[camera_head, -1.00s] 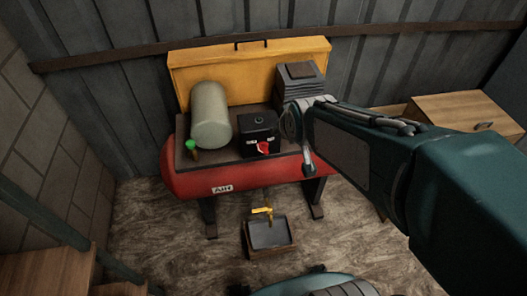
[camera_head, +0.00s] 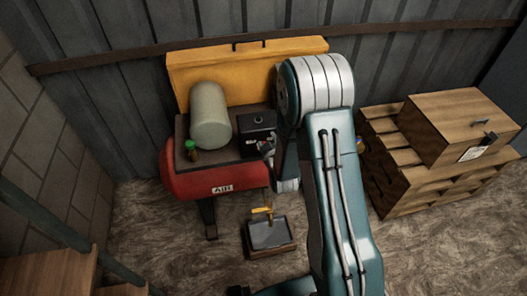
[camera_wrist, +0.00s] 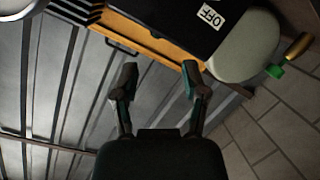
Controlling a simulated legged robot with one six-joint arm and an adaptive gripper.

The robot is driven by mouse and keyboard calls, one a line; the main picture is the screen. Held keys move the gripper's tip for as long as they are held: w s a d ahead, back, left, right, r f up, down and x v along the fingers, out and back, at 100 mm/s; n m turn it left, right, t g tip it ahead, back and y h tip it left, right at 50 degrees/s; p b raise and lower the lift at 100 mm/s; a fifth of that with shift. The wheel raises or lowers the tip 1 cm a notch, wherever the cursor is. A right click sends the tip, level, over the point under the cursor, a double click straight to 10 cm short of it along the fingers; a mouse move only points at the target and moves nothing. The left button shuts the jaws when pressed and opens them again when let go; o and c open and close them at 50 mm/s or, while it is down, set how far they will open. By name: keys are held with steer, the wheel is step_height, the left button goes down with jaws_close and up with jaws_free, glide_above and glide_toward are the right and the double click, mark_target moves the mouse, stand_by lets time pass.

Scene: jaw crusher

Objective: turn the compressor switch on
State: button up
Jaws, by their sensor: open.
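The compressor is a red tank (camera_head: 190,183) with a yellow panel behind it. The black switch box (camera_head: 258,123) sits on its top, right of a pale grey cylinder. In the wrist view the black box (camera_wrist: 165,22) shows at the top edge with a white "OFF" label (camera_wrist: 210,18). The red switch knob is not visible in either current view; my gripper covers its place in the head view. My gripper (camera_wrist: 159,78) is open, with nothing between its two fingers. In the head view its end (camera_head: 267,150) is at the box's front right; contact cannot be told.
The grey cylinder (camera_head: 210,115) and a green cap (camera_head: 190,145) are left of the box. A tray (camera_head: 270,234) with a yellow tap stands on the floor in front. A wooden box (camera_head: 460,125) on pallets is at the right.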

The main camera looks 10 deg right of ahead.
steer(key=s+f+n+t, duration=0.25)
steer(key=s+f, duration=0.35)
steer(key=f, duration=0.5)
steer(key=shift+m+t, duration=0.25)
steer(key=w, duration=1)
steer(key=shift+w+a+r, duration=0.1)
steer(key=shift+w+r, duration=0.15)
steer(key=shift+w, duration=0.15)
jaws_close()
